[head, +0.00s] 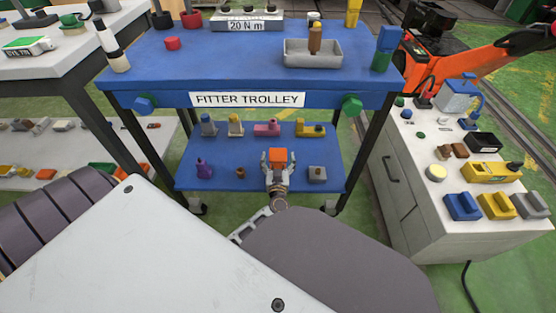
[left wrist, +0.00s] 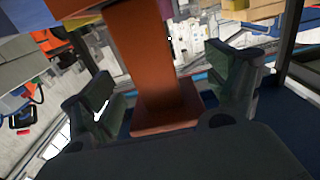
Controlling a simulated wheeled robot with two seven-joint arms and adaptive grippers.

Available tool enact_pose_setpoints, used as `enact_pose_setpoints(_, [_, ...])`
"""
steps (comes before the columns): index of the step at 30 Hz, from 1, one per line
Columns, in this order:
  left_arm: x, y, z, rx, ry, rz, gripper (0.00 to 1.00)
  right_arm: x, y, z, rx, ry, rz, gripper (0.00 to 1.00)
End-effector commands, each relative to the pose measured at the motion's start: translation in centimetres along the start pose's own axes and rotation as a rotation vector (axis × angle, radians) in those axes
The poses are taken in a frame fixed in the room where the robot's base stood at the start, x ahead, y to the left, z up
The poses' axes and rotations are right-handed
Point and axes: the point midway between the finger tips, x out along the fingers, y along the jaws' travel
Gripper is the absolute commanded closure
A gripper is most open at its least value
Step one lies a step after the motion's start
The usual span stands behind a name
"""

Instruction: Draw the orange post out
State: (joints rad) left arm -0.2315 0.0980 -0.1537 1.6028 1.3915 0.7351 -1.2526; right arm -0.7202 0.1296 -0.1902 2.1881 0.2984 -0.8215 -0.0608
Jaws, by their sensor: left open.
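The orange post (head: 278,156) is on the lower blue shelf of the trolley, near its front middle. My left gripper (head: 278,167) is at it, with one finger on each side. In the left wrist view, the orange post (left wrist: 158,55) stands between the two fingers of my left gripper (left wrist: 170,95), with gaps on both sides. The fingers are open. The post widens into a block at the end near my palm. My right gripper is in neither view.
Purple (head: 204,168) and grey (head: 317,174) pieces flank the post on the shelf. Several more pieces stand behind it. The blue trolley top (head: 220,73) overhangs the shelf. A white cabinet (head: 400,190) with coloured blocks stands at right.

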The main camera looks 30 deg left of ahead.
Motion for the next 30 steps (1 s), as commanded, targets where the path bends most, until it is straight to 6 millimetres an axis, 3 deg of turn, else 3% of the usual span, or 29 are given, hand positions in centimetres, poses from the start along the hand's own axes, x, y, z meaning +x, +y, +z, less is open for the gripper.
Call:
enact_pose_setpoints(2, [0.00, 0.00, -0.01, 0.000, 0.000, 0.000, 0.12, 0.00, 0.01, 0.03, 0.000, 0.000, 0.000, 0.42])
enact_pose_setpoints(18, [0.00, 0.00, 0.00, 0.000, 0.000, 0.000, 0.81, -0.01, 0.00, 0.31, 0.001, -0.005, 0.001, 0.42])
enact_pose_setpoints(19, [-0.01, 0.00, 0.01, 0.000, 0.000, 0.000, 0.39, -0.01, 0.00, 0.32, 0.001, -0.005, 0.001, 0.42])
enact_pose_setpoints(25, [-0.01, 0.00, 0.01, 0.000, 0.000, 0.000, 0.65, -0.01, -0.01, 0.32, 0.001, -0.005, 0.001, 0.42])
enact_pose_setpoints(30, [0.05, 0.02, -0.18, -0.001, 0.003, -0.001, 0.66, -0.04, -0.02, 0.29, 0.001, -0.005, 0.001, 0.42])
